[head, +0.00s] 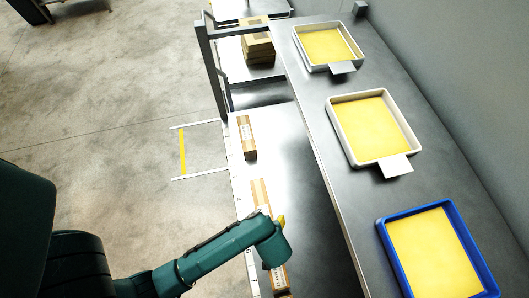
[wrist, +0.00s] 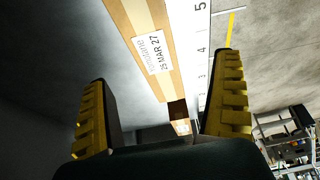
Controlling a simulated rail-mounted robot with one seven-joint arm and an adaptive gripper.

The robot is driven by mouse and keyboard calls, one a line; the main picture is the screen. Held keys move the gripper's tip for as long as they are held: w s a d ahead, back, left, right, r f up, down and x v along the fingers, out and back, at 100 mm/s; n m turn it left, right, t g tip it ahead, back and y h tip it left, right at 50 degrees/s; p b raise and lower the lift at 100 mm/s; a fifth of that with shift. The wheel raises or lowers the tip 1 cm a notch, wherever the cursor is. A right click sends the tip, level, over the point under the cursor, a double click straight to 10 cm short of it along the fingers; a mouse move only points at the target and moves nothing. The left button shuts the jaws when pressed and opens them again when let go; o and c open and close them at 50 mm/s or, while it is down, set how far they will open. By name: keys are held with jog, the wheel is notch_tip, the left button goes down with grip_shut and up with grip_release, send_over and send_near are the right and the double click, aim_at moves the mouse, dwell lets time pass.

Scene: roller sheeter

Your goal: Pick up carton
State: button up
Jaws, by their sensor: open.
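Three long brown cartons with white labels lie along the metal shelf in the head view: a far one (head: 247,137), a middle one (head: 261,195) and a near one (head: 279,279), partly hidden by my arm. My gripper (head: 282,220) is mostly hidden behind my wrist, close to the middle carton. In the wrist view my gripper (wrist: 165,120) is open, with yellow ribbed fingers apart and nothing between them. A carton (wrist: 140,35) labelled "25 MAR 27" shows large just beyond the fingers. A smaller carton end (wrist: 180,118) shows farther off. I cannot tell whether a finger touches a carton.
A numbered white strip (head: 241,222) runs along the shelf's left edge. A stack of cartons (head: 257,48) stands at the back by a metal frame. On the raised bench to the right are two white trays (head: 335,127), (head: 299,56) and a blue tray (head: 391,257), with yellow contents.

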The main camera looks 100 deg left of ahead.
jog(key=x, duration=0.7)
jog(key=shift+a+f, duration=0.2)
jog(key=shift+f, duration=0.1)
jog(key=x, duration=0.5)
jog(key=shift+w+a+r, duration=0.1)
jog(key=shift+w+a, duration=0.1)
jog(key=shift+w, duration=0.15)
jog(key=shift+r, duration=0.1)
jog(key=c, duration=1.3)
